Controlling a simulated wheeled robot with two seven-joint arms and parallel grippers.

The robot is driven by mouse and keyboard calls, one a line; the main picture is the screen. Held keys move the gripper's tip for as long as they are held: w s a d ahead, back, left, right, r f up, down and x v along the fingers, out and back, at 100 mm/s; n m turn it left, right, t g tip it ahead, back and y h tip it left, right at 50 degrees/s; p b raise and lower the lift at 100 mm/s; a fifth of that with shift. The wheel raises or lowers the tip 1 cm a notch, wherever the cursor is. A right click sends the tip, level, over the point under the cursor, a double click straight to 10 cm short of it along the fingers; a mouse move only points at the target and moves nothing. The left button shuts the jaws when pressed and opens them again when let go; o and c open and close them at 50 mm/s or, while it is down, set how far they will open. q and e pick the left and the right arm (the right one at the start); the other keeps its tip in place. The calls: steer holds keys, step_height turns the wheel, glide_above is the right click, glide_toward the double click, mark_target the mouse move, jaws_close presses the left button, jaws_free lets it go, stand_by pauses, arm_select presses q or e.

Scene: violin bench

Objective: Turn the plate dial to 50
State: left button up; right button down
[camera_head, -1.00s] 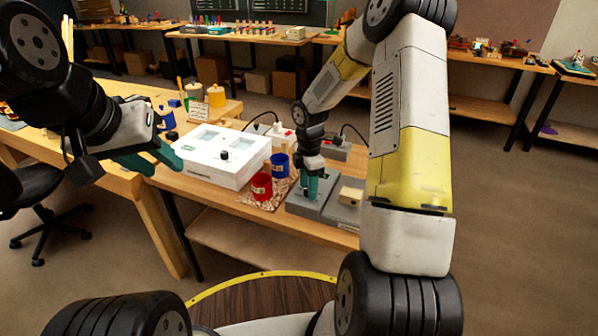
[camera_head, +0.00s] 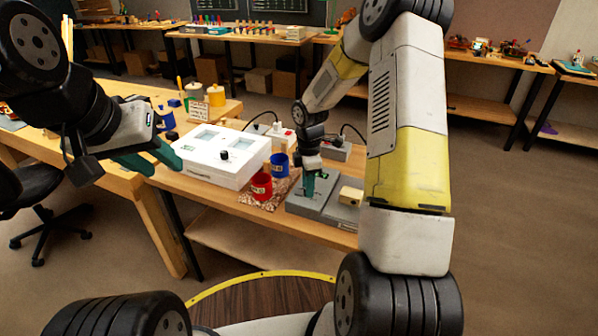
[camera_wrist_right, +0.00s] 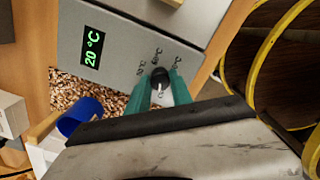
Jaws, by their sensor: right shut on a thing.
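The grey plate unit (camera_wrist_right: 130,40) fills the upper part of the right wrist view, with a green display reading 20 °C (camera_wrist_right: 92,47). Its black dial (camera_wrist_right: 160,76) has small temperature labels around it, too small to read surely. My right gripper (camera_wrist_right: 160,88) has its teal fingers on either side of the dial, shut on it. In the head view the plate unit (camera_head: 297,207) is on the bench, with my right gripper (camera_head: 309,190) over it and hiding the dial. My left gripper (camera_head: 150,160) is apart from the plate, its teal fingers spread and empty.
A red cup (camera_head: 261,186) and a blue cup (camera_head: 280,165) stand left of the plate on a speckled mat. A second grey unit (camera_head: 343,212) adjoins the plate's right side.

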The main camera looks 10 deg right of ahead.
steer(key=m, duration=0.5)
steer(key=shift+r, duration=0.1)
steer(key=m, duration=0.5)
steer(key=shift+m, duration=0.4)
steer(key=m, duration=0.5)
steer(key=shift+m, duration=0.3)
steer(key=m, duration=0.5)
steer(key=shift+w, duration=0.1)
steer(key=shift+m, duration=0.4)
steer(key=c, duration=1.1)
jaws_free()
steer(key=shift+c, duration=0.2)
